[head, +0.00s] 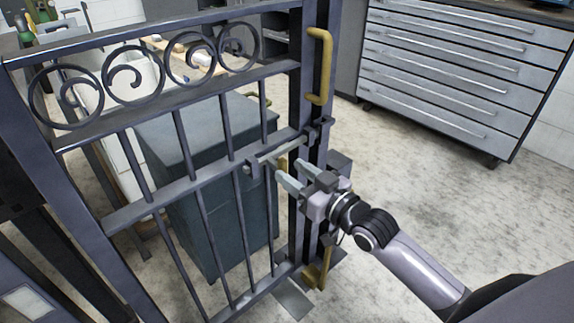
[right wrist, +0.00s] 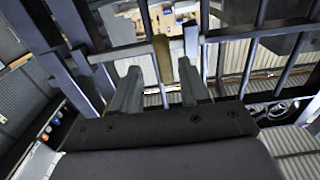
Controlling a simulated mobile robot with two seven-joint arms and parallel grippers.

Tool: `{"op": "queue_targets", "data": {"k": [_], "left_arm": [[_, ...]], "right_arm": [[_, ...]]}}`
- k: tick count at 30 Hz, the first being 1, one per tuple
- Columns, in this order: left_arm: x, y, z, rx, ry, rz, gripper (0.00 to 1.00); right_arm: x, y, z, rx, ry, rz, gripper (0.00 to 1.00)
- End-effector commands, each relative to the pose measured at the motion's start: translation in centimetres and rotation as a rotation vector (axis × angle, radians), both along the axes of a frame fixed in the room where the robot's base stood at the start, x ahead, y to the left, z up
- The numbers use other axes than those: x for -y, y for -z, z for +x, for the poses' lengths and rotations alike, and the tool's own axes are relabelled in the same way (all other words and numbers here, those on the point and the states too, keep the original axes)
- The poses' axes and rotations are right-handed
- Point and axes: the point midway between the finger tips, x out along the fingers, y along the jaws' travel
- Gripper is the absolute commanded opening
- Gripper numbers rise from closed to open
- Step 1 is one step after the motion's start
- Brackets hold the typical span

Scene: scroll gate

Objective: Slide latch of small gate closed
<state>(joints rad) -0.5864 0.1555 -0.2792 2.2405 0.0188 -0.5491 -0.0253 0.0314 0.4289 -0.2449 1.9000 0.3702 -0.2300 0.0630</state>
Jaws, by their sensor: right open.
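The small gate (head: 203,172) is dark metal with scrolls along its top and vertical bars below. Its latch is a light metal sliding bar (head: 272,157) at mid height by the gate's right edge, beside the dark post (head: 311,160). A brass latch knob (head: 283,163) hangs from the bar, and it also shows in the right wrist view (right wrist: 162,58). My right gripper (head: 281,176) is open at the latch. In the wrist view its two fingers stand on either side of the knob; I cannot tell whether they touch it. My left gripper is not in view.
A brass handle (head: 319,66) is fixed high on the gate's right side, above my right gripper. A blue-grey cabinet (head: 190,210) stands behind the bars. A grey drawer cabinet (head: 455,75) stands at the back right. The floor (head: 430,195) between is clear.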

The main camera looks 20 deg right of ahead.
Motion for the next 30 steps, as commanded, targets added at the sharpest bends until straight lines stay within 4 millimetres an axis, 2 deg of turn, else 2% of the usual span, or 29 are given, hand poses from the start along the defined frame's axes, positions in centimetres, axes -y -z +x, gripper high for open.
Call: {"op": "queue_targets", "data": {"k": [3, 9, 27, 30], "left_arm": [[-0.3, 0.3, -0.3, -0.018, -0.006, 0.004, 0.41], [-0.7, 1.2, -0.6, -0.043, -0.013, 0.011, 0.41], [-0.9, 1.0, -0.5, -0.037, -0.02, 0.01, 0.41], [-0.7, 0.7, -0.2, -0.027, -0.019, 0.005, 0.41]], "right_arm": [[0.6, -0.1, -1.6, -0.002, 0.0, -0.002, 0.45], [1.2, -0.1, -3.1, 0.0, 0.001, -0.002, 0.45], [1.3, -0.1, -3.4, 0.002, 0.001, -0.002, 0.45], [0.9, 0.6, -3.9, -0.017, 0.0, -0.004, 0.45]]}}
